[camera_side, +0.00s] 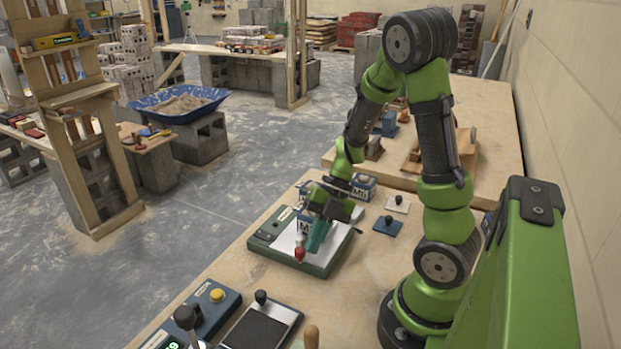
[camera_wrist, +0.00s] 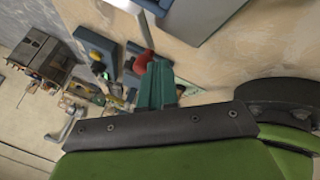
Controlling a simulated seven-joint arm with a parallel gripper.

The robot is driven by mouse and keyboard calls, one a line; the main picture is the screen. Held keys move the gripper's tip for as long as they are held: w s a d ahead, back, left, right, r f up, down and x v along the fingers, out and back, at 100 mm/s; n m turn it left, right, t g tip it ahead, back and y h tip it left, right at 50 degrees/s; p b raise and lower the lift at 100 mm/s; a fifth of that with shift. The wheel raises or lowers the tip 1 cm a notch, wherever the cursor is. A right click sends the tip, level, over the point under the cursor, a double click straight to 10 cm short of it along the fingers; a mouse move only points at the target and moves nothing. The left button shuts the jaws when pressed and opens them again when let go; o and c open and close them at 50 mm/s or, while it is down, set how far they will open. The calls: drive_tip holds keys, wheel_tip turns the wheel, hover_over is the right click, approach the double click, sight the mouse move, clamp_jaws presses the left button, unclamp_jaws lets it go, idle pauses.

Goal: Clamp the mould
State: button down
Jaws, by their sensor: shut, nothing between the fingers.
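A dark green base (camera_side: 325,268) with a pale plate lies on the near bench. I cannot clearly tell the mould apart from it. A red knob (camera_side: 299,253) stands at its front and also shows in the wrist view (camera_wrist: 141,63). My gripper (camera_side: 317,242) is low over the base, its teal fingers shut and empty, just right of the knob. In the wrist view the fingers (camera_wrist: 156,82) are beside the knob; I cannot tell whether they touch it.
Another labelled tub (camera_side: 363,187) stands behind the base. A white plate with a knob (camera_side: 397,204) and a blue one (camera_side: 387,225) lie to the right. A yellow-button box (camera_side: 217,296) and a black-topped plate (camera_side: 258,329) are in front.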

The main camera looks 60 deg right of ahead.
drive_tip(key=shift+w+a, duration=0.15)
drive_tip(key=shift+a, duration=0.1)
drive_tip(key=shift+w+a, duration=0.75)
drive_tip(key=shift+w, duration=0.1)
idle(0.3)
idle(0.3)
